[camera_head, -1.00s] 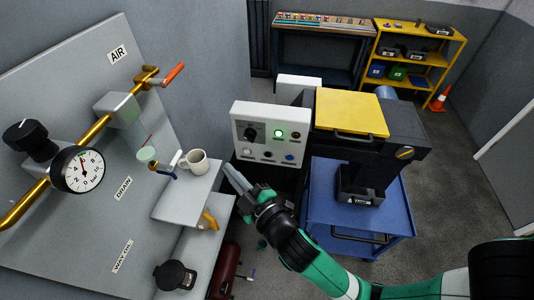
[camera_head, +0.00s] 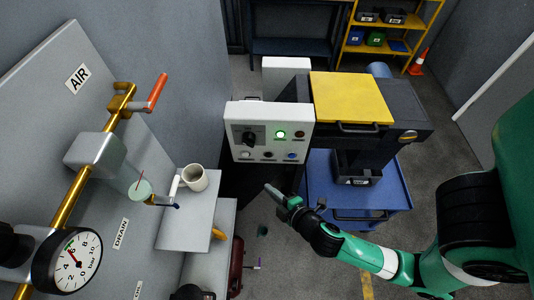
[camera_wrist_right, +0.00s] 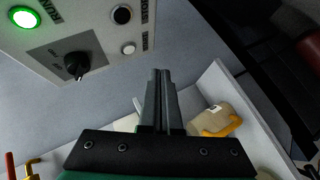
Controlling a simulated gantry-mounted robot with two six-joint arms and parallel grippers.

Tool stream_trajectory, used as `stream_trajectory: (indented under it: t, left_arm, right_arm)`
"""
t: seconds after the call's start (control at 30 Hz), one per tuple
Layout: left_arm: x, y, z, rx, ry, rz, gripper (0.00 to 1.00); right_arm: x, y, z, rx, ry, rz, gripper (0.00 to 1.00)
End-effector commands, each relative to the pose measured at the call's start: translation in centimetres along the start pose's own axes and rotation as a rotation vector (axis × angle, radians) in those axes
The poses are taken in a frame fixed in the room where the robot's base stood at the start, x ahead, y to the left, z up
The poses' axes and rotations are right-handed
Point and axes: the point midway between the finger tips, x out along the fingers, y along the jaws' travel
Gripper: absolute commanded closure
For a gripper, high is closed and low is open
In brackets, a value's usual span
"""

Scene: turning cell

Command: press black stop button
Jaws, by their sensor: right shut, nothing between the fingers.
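The white control panel (camera_head: 238,125) faces me in the head view. It has a rotary knob (camera_head: 249,138) and a lit green lamp (camera_head: 281,134). Its lower row has a white button (camera_head: 246,155), a black button (camera_head: 268,155) and a blue button (camera_head: 291,155). In the right wrist view the black button (camera_wrist_right: 122,14) is at the top, near the white button (camera_wrist_right: 128,48) and the knob (camera_wrist_right: 75,65). My right gripper (camera_head: 268,188) is shut and empty, below the panel and apart from it. The wrist view also shows its closed fingers (camera_wrist_right: 160,73). My left gripper is out of view.
A mug (camera_head: 195,178) stands on a grey shelf (camera_head: 200,215) left of my right gripper. A wall board with a gauge (camera_head: 72,262) and brass pipe fills the left. A yellow-lidded machine (camera_head: 347,98) and blue cart (camera_head: 385,195) stand to the right.

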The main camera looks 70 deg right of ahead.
Motion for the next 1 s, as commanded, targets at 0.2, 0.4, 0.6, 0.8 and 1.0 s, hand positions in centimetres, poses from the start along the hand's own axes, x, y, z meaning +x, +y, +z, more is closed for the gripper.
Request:
stream_trajectory:
  t: [0.2,0.4,0.6,0.8,1.0]
  left_arm:
    - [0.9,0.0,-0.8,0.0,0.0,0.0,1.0]
    - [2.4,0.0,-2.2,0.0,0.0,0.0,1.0]
    - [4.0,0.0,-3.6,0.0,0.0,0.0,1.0]
    - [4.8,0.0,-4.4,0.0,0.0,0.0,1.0]
    - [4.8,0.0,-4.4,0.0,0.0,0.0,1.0]
  right_arm:
    - [0.9,1.0,0.6,0.001,-0.004,-0.004,1.0]
    - [2.8,2.6,2.1,0.004,-0.006,-0.003,1.0]
    - [4.7,4.1,3.4,0.004,-0.002,-0.002,1.0]
    - [5.9,4.6,4.2,0.002,-0.001,0.0,1.0]
    - [6.1,4.5,4.5,0.001,0.0,0.002,1.0]
